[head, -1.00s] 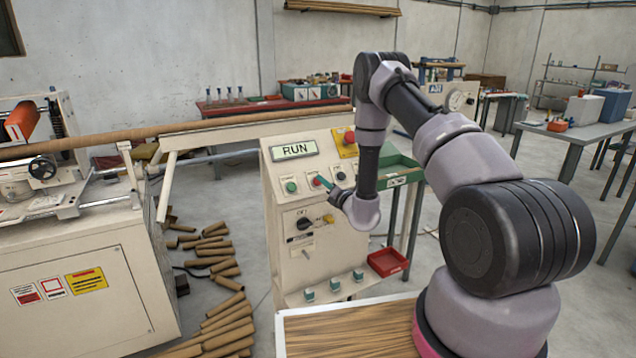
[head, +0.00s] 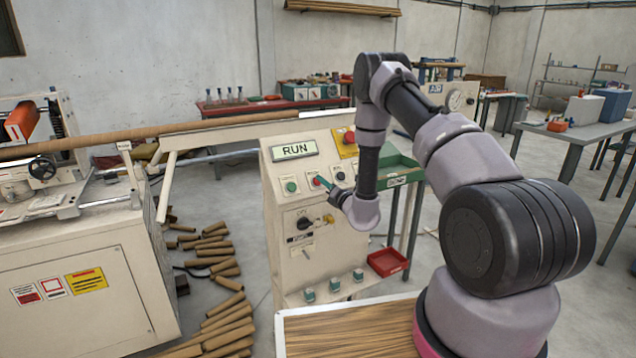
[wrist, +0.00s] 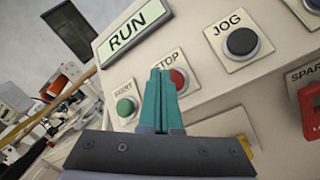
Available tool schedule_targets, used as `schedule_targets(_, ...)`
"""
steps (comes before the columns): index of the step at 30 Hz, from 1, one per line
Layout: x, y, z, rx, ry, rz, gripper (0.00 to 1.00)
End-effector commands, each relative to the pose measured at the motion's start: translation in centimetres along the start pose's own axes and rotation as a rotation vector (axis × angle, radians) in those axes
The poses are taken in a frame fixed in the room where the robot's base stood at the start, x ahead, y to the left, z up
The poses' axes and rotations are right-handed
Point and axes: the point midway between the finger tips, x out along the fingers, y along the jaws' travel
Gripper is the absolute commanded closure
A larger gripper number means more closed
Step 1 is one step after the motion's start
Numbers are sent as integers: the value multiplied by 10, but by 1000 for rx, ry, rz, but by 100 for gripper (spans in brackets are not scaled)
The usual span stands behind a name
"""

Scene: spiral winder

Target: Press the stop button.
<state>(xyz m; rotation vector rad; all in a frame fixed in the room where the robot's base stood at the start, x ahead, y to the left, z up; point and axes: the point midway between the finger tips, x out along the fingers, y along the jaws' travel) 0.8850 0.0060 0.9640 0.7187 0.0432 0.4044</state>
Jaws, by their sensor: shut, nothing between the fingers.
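The red stop button (wrist: 179,79), labelled STOP, is on the sloped cream panel, between the green START button (wrist: 125,106) and the black JOG button (wrist: 241,42). My gripper (wrist: 160,73) has its teal fingers shut and empty. The fingertips are just in front of the stop button and cover its left part in the wrist view. I cannot tell whether they touch it. In the head view the stop button (head: 315,181) shows just left of my fingertips (head: 321,180). The panel display (head: 295,149) reads RUN.
A red mushroom button on a yellow plate (head: 346,151) is higher on the panel. A dark selector knob (head: 304,223) is below. A red padlock-like part (wrist: 312,110) is at the right of the wrist view. A long cardboard tube (head: 180,129) runs at the left.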

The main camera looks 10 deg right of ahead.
Motion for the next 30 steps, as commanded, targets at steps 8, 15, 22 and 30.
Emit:
schedule_targets(8, 5, -4, -3, -1, -2, -1, 100)
schedule_targets(15, 5, -4, -3, 0, -1, 0, 100)
schedule_targets(22, 6, -5, -4, 0, -1, 0, 100)
schedule_targets(30, 8, -6, -6, 0, 0, 0, 100)
